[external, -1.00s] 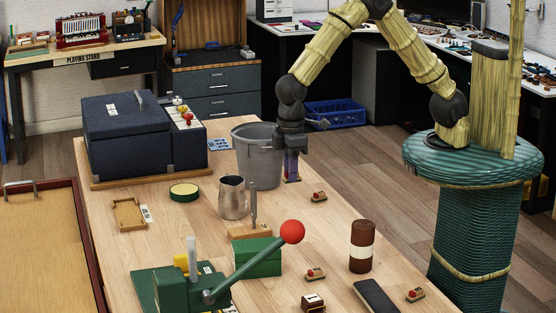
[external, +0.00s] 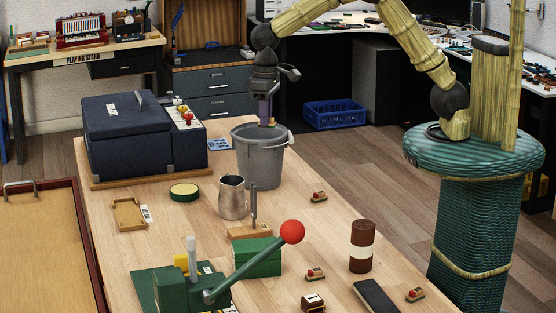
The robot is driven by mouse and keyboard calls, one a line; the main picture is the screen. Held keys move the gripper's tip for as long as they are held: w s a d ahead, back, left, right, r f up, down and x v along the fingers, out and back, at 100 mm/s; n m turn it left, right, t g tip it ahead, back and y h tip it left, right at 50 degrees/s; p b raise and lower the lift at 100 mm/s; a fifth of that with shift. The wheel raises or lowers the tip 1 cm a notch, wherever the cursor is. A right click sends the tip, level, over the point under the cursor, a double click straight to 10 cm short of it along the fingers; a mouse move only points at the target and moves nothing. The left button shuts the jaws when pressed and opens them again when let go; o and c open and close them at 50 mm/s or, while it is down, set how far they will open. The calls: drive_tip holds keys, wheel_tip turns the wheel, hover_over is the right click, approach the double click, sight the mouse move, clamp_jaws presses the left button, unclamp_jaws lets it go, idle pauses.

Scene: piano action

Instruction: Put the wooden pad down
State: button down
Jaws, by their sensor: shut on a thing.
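My gripper (external: 267,112) is shut on the wooden pad (external: 270,123), a small pale piece with a bit of red on it. The pad is mostly hidden by the fingers and too small to see in detail. The gripper points down and appears at the far rim of the grey bucket (external: 263,165). I cannot tell whether the pad is over the bucket's opening or just behind it.
Small wooden pieces with red tops lie on the table, one (external: 319,196) right of the bucket. A metal pitcher (external: 232,198) stands in front of the bucket, a dark blue case (external: 125,135) to its left. Bare tabletop (external: 310,225) lies at right.

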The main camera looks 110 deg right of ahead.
drive_tip(key=s+d+m+p, duration=0.2)
drive_tip(key=s+d+m, duration=0.2)
drive_tip(key=d+m, duration=0.7)
drive_tip(key=s+d+m+p, duration=0.3)
drive_tip(key=s+d+m, duration=0.1)
drive_tip(key=d, duration=1.3)
drive_tip(key=f, duration=0.5)
drive_tip(key=shift+s+d+f, duration=0.2)
drive_tip(key=shift+d+f, duration=0.05)
drive_tip(key=shift+d, duration=0.1)
wheel_tip(320, 180, down, 6)
drive_tip(key=p, duration=0.1)
drive_tip(key=shift+f+p, duration=0.15)
drive_tip(key=shift+p, duration=0.15)
